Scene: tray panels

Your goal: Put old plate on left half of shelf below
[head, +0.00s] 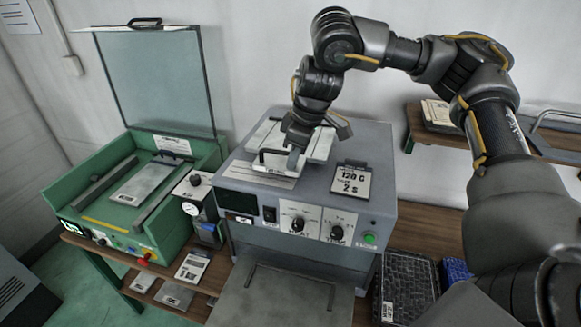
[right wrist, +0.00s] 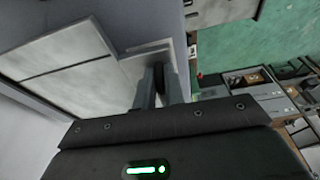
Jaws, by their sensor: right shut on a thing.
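A pale metal plate (head: 318,146) with a dark line across it lies on top of the grey press (head: 237,155). A black bar handle (head: 268,153) stands at its front left edge. My right gripper (head: 293,158) is down at this handle and shut on it. In the right wrist view the fingers (right wrist: 160,88) close around the dark handle beside the plate (right wrist: 75,75). The arm hides part of the plate. My left gripper is not in view.
A green box (head: 60,205) with a raised clear lid stands left, holding another plate (head: 143,184). A wall shelf (head: 420,130) holds a stack of cards.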

